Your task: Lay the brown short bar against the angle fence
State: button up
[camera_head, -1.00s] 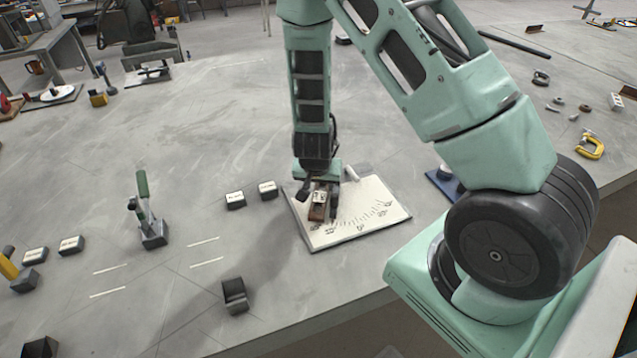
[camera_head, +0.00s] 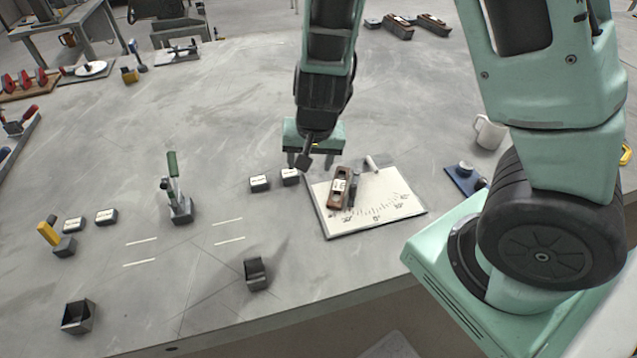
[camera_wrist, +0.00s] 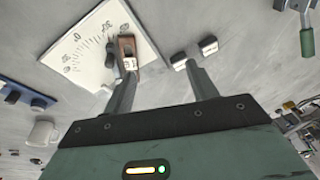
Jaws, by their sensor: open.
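The brown short bar (camera_head: 336,197), with a white label, lies on the white angle-scale board (camera_head: 400,205), near its left side. It also shows in the wrist view (camera_wrist: 127,45). A dark narrow piece (camera_head: 352,196), perhaps the angle fence, stands along the bar's right side; I cannot tell whether they touch. My gripper (camera_head: 310,161) is open and empty, above and behind the bar. In the wrist view my gripper's spread fingers (camera_wrist: 160,64) have nothing between them, and the bar lies beyond the left finger.
Two small labelled blocks (camera_head: 260,183) sit left of the board. A green-handled clamp (camera_head: 178,195) and an open dark holder (camera_head: 256,274) stand farther left and in front. A blue plate (camera_head: 464,181) and a white mug (camera_head: 489,132) are at right.

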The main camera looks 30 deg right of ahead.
jog(key=s+a+r+n+g+y, duration=0.1)
jog(key=s+a+r+n, duration=0.2)
jog(key=s+a, duration=0.15)
jog(key=s+a+r+n+y, duration=0.2)
jog(key=s+a+r+n, duration=0.15)
jog(key=a, duration=0.25)
jog(key=s+a+r+n+g+h, duration=0.1)
jog(key=s+r+n+h, duration=0.1)
jog(key=s+r+n, duration=0.5)
jog(key=s, duration=0.4)
jog(key=shift+s+a+n+g, duration=0.25)
jog(key=shift+a+n+g, duration=0.1)
jog(key=shift+g, duration=0.05)
